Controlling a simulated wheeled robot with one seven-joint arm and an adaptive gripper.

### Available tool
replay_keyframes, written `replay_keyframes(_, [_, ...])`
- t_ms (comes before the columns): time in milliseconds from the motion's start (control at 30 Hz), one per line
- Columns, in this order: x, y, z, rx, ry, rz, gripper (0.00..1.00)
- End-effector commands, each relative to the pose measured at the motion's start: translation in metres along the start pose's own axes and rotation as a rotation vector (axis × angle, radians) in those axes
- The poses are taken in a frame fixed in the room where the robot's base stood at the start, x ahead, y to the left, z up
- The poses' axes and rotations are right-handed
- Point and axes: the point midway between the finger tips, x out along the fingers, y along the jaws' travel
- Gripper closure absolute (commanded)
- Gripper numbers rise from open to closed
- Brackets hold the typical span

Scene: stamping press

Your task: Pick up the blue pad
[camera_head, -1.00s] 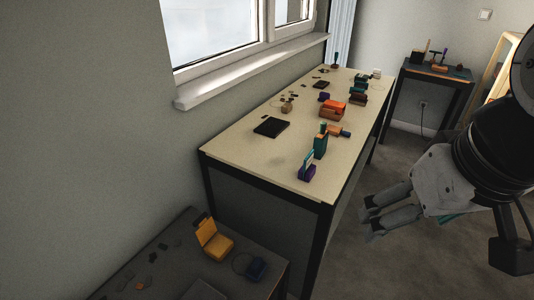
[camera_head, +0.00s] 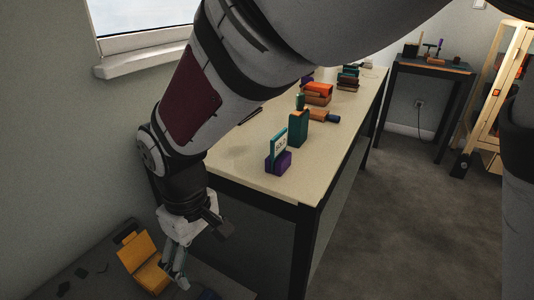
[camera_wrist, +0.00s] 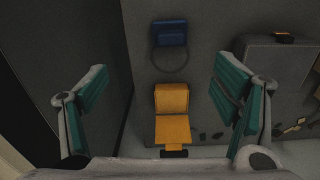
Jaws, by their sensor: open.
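The blue pad (camera_wrist: 170,33) is a small dark blue block. In the wrist view it lies at the top middle on a dark grey surface, with a thin ring below it. In the head view only a bit of it (camera_head: 208,295) shows at the bottom edge, right of my gripper (camera_head: 176,276). My gripper is open and empty, pointing down over the low dark table. In the wrist view the fingers of my gripper (camera_wrist: 160,80) stand wide apart at left and right. The pad lies beyond the fingertips in the picture, not between them.
An open yellow case (camera_wrist: 172,115) lies between the fingers in the wrist view and beside my gripper in the head view. A grey box-like block (camera_wrist: 270,65) is at the right. The higher pale table (camera_head: 240,165) stands close behind my arm, holding a purple block (camera_head: 279,163).

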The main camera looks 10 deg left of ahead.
Motion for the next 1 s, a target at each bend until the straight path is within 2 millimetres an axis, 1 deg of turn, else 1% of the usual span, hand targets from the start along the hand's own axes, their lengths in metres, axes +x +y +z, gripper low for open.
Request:
replay_keyframes(33, [0.022,-0.011,-0.008,-0.033,-0.011,-0.006,0.18])
replay_keyframes(100, [0.035,-0.021,-0.015,-0.063,-0.018,-0.011,0.18])
replay_keyframes(200, [0.046,-0.029,-0.019,-0.086,-0.024,-0.014,0.18])
replay_keyframes(267, [0.052,-0.031,-0.02,-0.09,-0.024,-0.015,0.18])
replay_keyframes(367, [0.066,-0.031,-0.02,-0.09,-0.027,-0.016,0.18])
replay_keyframes(600, [0.111,-0.031,-0.018,-0.089,-0.027,-0.016,0.18])
replay_keyframes(733, [0.126,-0.031,-0.018,-0.088,-0.026,-0.016,0.18])
replay_keyframes(1000, [0.138,-0.032,-0.017,-0.088,-0.024,-0.015,0.18])
